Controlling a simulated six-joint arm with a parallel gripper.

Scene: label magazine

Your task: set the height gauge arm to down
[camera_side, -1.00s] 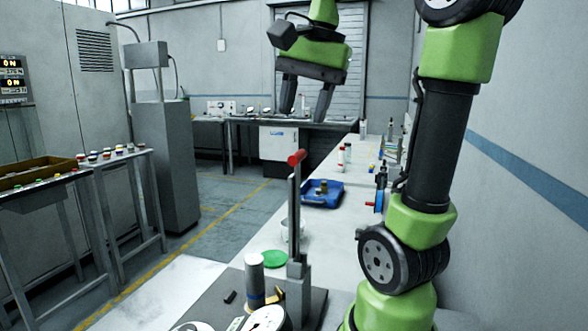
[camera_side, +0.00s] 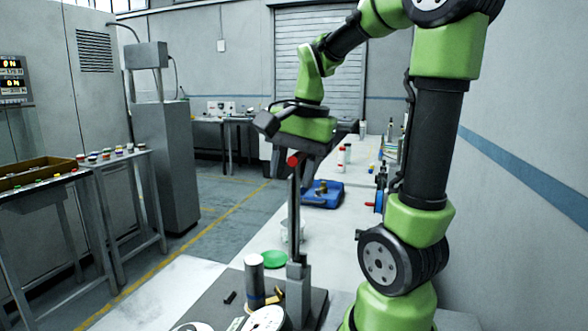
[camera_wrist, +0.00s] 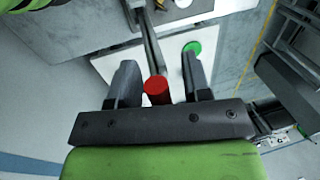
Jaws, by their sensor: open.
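The height gauge arm (camera_side: 295,215) is a thin grey lever standing upright from a grey block (camera_side: 298,284) on a dark plate. Its red end knob (camera_side: 293,160) is at the top, and the knob also shows in the wrist view (camera_wrist: 156,90). My gripper (camera_side: 304,176) is at the height of the knob. In the wrist view my gripper (camera_wrist: 158,66) is open, with one finger on each side of the red knob. Gaps show between the knob and both fingers. In the side view the fingertips are partly hidden against the lever.
A grey cylinder (camera_side: 254,272) and a white spool (camera_side: 267,319) stand beside the gauge. A green disc (camera_side: 274,259) lies behind it. A blue tray (camera_side: 322,200) with small parts sits farther back on the white bench.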

